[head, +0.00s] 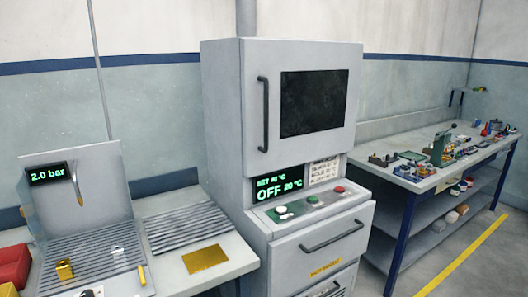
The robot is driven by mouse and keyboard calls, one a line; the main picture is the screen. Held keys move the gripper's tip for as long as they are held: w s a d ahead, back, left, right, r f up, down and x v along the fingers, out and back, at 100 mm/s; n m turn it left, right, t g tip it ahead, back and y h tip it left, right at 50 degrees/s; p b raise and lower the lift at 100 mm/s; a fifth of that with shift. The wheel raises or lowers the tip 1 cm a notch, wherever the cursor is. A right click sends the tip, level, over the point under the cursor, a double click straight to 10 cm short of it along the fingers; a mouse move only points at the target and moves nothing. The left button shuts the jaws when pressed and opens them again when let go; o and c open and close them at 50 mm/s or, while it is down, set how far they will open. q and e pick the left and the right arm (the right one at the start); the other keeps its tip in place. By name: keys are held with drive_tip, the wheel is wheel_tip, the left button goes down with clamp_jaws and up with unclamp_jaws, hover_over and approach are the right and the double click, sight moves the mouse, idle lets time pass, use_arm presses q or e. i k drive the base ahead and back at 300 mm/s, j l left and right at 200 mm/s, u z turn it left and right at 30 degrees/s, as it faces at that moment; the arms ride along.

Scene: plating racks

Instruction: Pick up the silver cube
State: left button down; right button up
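A small silver cube (119,255) sits on the grey ribbed surface at the left, in front of the upright panel with the "2.0 bar" display. A gold cube (64,269) sits to its left on the same surface. Another small silvery shape (89,293) shows at the bottom edge, partly cut off, and I cannot tell exactly what it is. Neither of my grippers shows in the head view.
A grey cabinet (300,200) with a dark window, handles and buttons stands in the middle. A ribbed mat (184,230) and gold plate (205,259) lie right of the cubes. A cluttered workbench (430,182) stands at right.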

sight(118, 251)
drive_tip(key=j+u, duration=0.1)
drive_tip(key=u, duration=1.15)
